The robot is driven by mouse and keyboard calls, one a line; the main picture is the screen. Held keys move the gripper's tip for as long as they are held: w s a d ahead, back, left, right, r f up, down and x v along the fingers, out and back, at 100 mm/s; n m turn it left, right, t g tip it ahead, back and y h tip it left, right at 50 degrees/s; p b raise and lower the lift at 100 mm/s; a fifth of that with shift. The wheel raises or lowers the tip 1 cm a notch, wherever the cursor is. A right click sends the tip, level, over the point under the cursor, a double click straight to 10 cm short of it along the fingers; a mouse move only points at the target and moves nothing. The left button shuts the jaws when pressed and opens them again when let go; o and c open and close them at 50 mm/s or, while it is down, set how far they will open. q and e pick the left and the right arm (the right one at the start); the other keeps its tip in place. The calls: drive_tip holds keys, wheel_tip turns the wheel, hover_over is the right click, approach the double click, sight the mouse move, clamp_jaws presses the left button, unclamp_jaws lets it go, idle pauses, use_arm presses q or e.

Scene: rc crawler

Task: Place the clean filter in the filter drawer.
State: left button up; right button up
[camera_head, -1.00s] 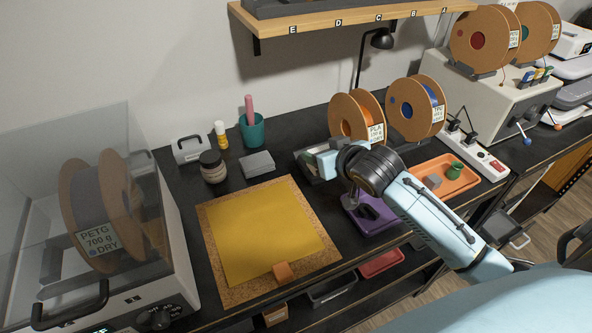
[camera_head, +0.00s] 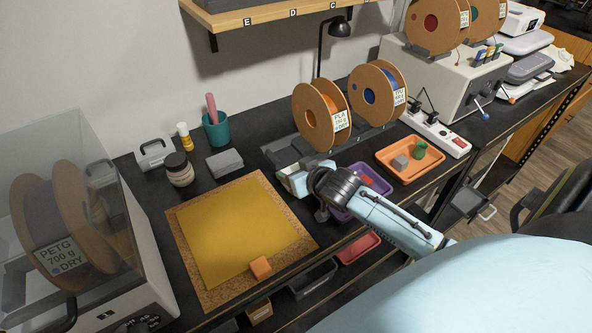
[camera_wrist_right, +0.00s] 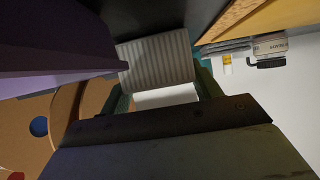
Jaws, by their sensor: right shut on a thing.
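In the right wrist view the clean filter (camera_wrist_right: 157,60) is a pale block with ribbed pleats. My right gripper (camera_wrist_right: 163,88) is shut on it, with a green finger at each side. In the head view my right gripper (camera_head: 290,184) is above the bench between the yellow sheet and the purple tray; the filter is mostly hidden there. A small white box with a grey handle (camera_head: 154,153) stands at the back left of the bench; I cannot tell if it is the filter drawer. My left gripper is not in view.
A cork mat (camera_head: 187,262) with a yellow sheet (camera_head: 240,228) and an orange block (camera_head: 261,267) lies left of the gripper. A grey block (camera_head: 225,161) and jar (camera_head: 179,170) stand behind it. The purple tray (camera_head: 350,208) and filament spools (camera_head: 320,117) are close by.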

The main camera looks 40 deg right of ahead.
drive_tip(key=o, duration=0.5)
drive_tip(key=shift+f, duration=0.15)
drive_tip(key=o, duration=0.5)
